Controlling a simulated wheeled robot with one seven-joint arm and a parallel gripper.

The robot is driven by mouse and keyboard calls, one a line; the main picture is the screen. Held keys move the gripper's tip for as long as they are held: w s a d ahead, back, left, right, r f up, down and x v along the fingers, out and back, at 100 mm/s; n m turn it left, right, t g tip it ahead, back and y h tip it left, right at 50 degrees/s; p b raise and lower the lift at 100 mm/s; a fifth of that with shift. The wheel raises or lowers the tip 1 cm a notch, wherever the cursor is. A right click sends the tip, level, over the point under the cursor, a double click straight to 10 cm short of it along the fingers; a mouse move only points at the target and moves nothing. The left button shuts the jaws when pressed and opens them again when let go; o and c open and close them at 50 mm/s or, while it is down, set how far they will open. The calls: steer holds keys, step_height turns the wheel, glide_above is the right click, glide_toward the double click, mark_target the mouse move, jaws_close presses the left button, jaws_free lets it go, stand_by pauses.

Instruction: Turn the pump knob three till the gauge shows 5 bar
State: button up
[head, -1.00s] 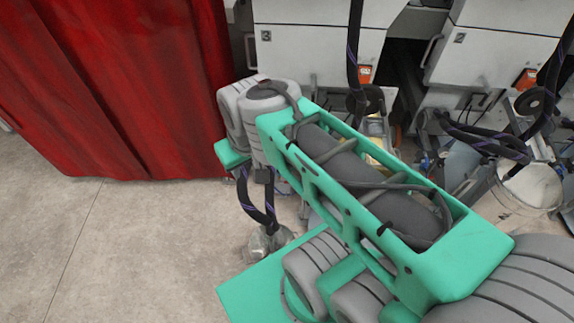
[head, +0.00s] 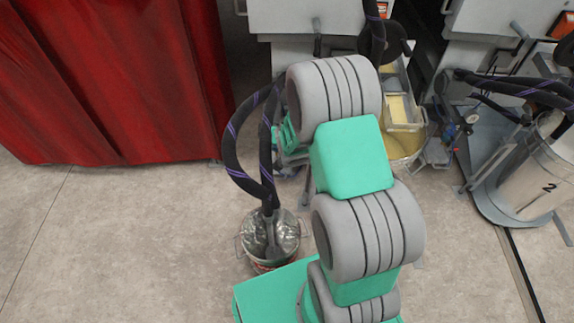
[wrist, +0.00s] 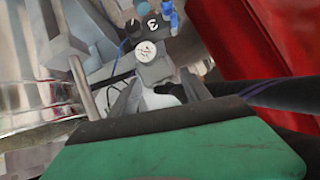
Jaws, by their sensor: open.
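In the wrist view, a black tag marked 3 (wrist: 152,22) sits just above a small white round gauge (wrist: 146,50). The gauge faces me, but its needle is too small to read. A dark round piece (wrist: 133,28) to the left of the tag looks like the pump knob. Blue fittings (wrist: 170,14) are to the right of the tag. My gripper (wrist: 158,88) is open below the gauge in the picture, apart from the knob. A pale rounded shape shows between its fingers. In the head view my arm hides my gripper and the pump's knob and gauge.
A red curtain (head: 105,80) hangs at the left. A metal pot with hoses (head: 270,238) stands on the floor beside my base. A silver drum marked 2 (head: 535,180) stands at the right. A yellowish tray (head: 400,110) is behind my arm. The floor at left is clear.

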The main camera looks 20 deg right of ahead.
step_height(320, 180, down, 14)
steer(key=d+m+t+b, duration=0.1)
steer(key=d+t+b, duration=0.1)
steer(key=b, duration=0.3)
steer(key=b+x, duration=0.2)
steer(key=x, duration=0.5)
steer(key=shift+w+r+h+b, duration=0.25)
steer(key=shift+r+h+b, duration=0.05)
steer(key=shift+b, duration=0.05)
steer(key=shift+d, duration=0.1)
jaws_close()
